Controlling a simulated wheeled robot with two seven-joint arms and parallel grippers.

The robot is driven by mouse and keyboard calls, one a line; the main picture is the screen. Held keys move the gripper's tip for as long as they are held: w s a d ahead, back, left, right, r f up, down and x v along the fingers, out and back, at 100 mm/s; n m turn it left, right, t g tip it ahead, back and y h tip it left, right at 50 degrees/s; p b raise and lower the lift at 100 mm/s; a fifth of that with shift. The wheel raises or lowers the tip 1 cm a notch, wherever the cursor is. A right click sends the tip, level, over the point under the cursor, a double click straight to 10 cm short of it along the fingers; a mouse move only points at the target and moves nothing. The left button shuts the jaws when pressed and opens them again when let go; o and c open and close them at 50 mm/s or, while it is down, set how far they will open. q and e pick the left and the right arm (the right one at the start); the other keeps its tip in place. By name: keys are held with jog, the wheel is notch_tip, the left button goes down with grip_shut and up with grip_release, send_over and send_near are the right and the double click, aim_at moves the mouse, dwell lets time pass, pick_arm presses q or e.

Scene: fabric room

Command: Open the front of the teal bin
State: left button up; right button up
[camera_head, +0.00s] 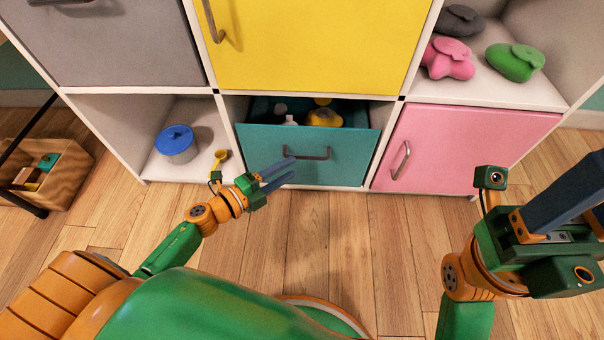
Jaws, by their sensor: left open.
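The teal bin (260,150) sits in the lower middle compartment of the white shelf unit. Its front stands out from the unit, and a gap above it shows the dark inside with a yellow item (324,117) and a pale item (290,120). A grey metal handle (310,155) is on the teal front. My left gripper (288,171) is open, its dark blue fingers pointing right, just left of and below the handle in the picture. I cannot tell whether it touches the handle. My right gripper (578,196) is at the right edge, away from the bin, its fingertips partly cut off.
A pink door (450,140) is right of the bin, a yellow door (315,45) above. A wooden crate (70,165) stands left. Bare wooden floor lies in front.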

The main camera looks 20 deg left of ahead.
pick_arm(q)
jog(key=b+x, duration=0.1)
jog(key=x, duration=0.4)
jog(key=shift+w+d, duration=0.1)
jog(key=shift+w, duration=0.2)
grip_shut()
dwell(1.0)
